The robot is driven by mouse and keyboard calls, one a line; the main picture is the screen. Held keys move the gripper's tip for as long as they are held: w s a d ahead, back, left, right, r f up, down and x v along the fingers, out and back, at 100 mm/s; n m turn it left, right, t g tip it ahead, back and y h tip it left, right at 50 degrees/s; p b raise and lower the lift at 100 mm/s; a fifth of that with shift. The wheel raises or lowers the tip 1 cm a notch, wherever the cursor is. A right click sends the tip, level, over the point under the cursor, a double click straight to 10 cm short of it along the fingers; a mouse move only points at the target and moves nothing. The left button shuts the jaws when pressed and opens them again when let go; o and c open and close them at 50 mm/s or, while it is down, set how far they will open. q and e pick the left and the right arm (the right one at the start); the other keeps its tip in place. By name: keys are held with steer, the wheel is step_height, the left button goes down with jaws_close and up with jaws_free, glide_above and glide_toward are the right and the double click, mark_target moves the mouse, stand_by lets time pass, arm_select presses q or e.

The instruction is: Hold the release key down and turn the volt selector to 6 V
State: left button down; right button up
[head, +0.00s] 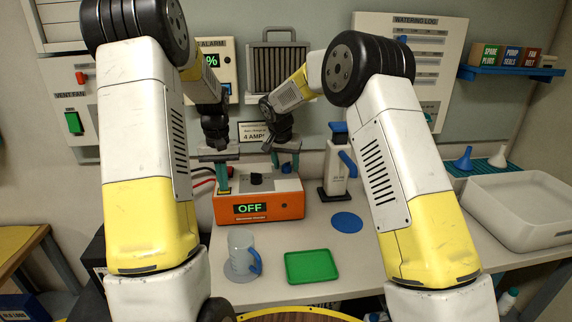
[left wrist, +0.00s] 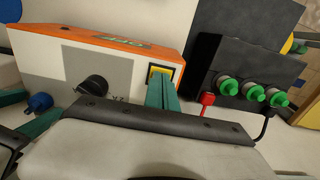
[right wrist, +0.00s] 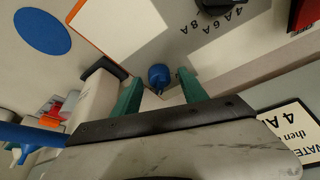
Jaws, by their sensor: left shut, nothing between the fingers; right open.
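The charger (head: 230,210) is an orange and white box on the bench; its display reads OFF. My left gripper (head: 222,184) is shut and empty, its tips over the yellow key (left wrist: 160,75) at the box's left end. Whether the key is pressed down cannot be told. A blue knob (right wrist: 159,75) stands near the right end; its scale is not readable. My right gripper (right wrist: 160,92) is open, one finger on each side of the blue knob, with gaps visible. A black knob (left wrist: 95,85) sits between; ampere marks (right wrist: 213,16) are printed by it.
A white device with a blue handle (head: 346,160) stands close right of the charger. A blue disc (head: 347,222), a green tray (head: 312,267) and a clear jug (head: 241,254) lie in front. Green-capped terminals (left wrist: 253,92) and a red clip (left wrist: 206,99) are beside the left gripper.

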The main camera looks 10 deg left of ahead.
jaws_close()
steer(key=shift+n, duration=0.3)
steer(key=n+y, duration=0.1)
steer(key=n, duration=0.1)
steer(key=n+y, duration=0.1)
steer(key=n, duration=0.2)
steer(key=shift+d+g, duration=0.2)
steer(key=shift+g, duration=0.1)
steer(key=n+y, duration=0.1)
steer(key=n, duration=0.2)
steer(key=n+g+y, duration=0.1)
steer(key=n, duration=0.2)
steer(key=shift+w+d, duration=0.1)
steer(key=shift+n, duration=0.3)
